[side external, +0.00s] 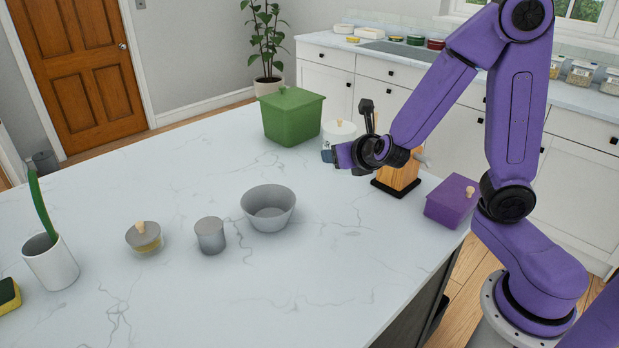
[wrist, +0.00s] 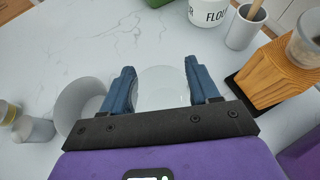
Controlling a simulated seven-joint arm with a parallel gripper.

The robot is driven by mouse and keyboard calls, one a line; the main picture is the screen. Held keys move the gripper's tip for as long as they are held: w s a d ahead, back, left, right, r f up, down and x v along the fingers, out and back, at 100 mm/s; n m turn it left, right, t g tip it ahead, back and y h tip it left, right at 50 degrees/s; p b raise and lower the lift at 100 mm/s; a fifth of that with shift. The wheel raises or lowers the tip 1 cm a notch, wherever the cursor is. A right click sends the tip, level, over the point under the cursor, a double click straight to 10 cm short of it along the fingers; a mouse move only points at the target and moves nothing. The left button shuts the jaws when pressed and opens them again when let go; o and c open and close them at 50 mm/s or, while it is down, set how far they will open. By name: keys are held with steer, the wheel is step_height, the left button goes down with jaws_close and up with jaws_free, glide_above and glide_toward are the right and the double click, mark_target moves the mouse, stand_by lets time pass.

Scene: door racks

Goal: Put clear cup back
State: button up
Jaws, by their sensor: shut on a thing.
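My gripper (wrist: 163,88) is shut on a clear cup (wrist: 162,90), with one blue finger on each side of it in the wrist view. In the side view my gripper (side external: 328,155) is above the counter, left of the wooden rack (side external: 399,179). The held cup is hard to make out there. The rack (wrist: 272,77) stands on a dark base at the right of the wrist view. Another clear cup (wrist: 304,46) is at the rack's upper right side. My wrist hides part of the rack in the side view.
Near the rack stand a FLOUR canister (wrist: 208,11), a utensil cup (wrist: 245,27), a green lidded box (side external: 292,118) and a purple box (side external: 451,203). A grey bowl (side external: 268,209), grey cup (side external: 210,235) and lidded jar (side external: 144,237) stand left.

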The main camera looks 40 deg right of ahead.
steer(key=w+f, duration=0.3)
steer(key=w, duration=0.3)
glide_above(309, 189)
step_height(309, 189, down, 6)
steer(key=shift+s+r, duration=0.1)
steer(key=shift+r, duration=0.1)
steer(key=shift+f, duration=1.55)
steer(key=shift+f, duration=0.15)
steer(key=o, duration=1.1)
steer(key=shift+o, duration=0.2)
